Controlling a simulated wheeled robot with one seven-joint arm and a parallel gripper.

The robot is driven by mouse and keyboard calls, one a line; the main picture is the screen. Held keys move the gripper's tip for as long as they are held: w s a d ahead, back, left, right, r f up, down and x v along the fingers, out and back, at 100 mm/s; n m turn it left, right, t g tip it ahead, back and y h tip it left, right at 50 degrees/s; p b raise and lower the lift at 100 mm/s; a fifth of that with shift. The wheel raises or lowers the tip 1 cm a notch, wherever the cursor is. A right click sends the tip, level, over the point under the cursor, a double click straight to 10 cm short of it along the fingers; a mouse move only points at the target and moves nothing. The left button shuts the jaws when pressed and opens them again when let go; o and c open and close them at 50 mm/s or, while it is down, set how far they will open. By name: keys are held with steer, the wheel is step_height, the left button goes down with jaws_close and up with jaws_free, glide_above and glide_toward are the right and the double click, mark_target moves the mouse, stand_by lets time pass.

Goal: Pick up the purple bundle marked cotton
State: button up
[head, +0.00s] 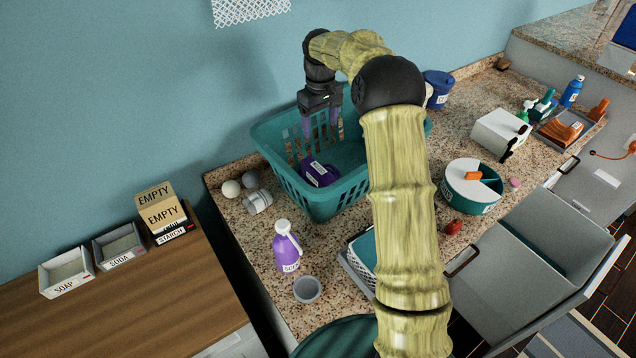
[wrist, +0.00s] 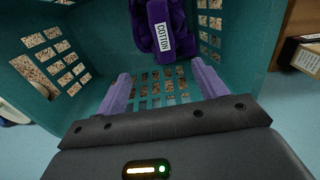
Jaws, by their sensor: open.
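The purple bundle (head: 318,171) lies inside the teal laundry basket (head: 337,203), towards its front left. Its white label reads COTTON in the wrist view, where the bundle (wrist: 162,28) shows at the top centre, beyond my fingertips. My gripper (head: 321,128) points down into the basket near its back wall, above and behind the bundle. In the wrist view my gripper's two purple fingers (wrist: 160,88) are wide apart with nothing between them. The basket's slotted floor or wall lies beyond them. My arm hides the basket's right part in the head view.
A purple bottle (head: 287,248) and a grey cup (head: 307,289) stand in front of the basket. A blue pot (head: 437,88) stands behind right. The basket's walls surround my gripper.

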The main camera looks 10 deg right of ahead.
mark_target(319, 168)
step_height(319, 168, down, 12)
steer(key=p, duration=0.3)
steer(key=shift+f+p, duration=0.15)
steer(key=shift+p, duration=0.25)
steer(key=shift+s, duration=0.1)
steer(key=shift+s+f+p, duration=0.15)
steer(key=shift+f+p, duration=0.2)
steer(key=shift+p, duration=0.15)
steer(key=f, duration=0.1)
steer(key=f+p, duration=0.2)
steer(key=shift+s+a+f, duration=0.15)
steer(key=shift+a, duration=0.1)
steer(key=shift+f, duration=0.6)
steer(key=shift+c, duration=0.2)
steer(key=c, duration=1.4)
